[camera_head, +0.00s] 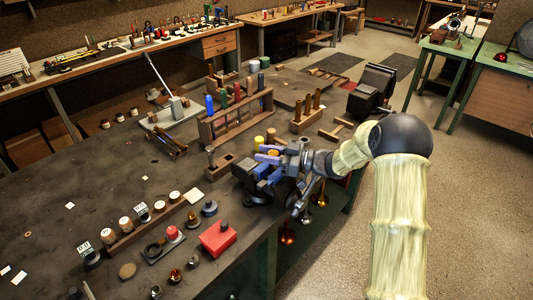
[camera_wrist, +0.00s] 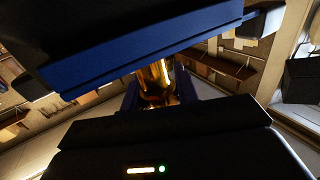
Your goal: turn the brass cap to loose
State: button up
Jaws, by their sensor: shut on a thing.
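My gripper (camera_head: 272,153) reaches in from the right over the dark vise (camera_head: 262,190) at the bench's right edge. In the wrist view, a shiny brass piece (camera_wrist: 158,80), which looks like the brass cap, shows in the narrow gap between blue parts. My gripper is shut on it. Most of the piece is hidden by the dark and blue shapes close to the camera. Whether the cap is turned or loose cannot be told.
A wooden rack (camera_head: 236,117) with coloured tools stands behind the vise. A red box (camera_head: 218,238) sits in front of it, near the bench edge. Several brass bells hang at the right edge, below my gripper. The bench's left middle is mostly clear.

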jog(key=o, duration=1)
jog(key=shift+r, duration=0.1)
notch_tip(320, 180, up, 10)
jog(key=shift+b, duration=0.65)
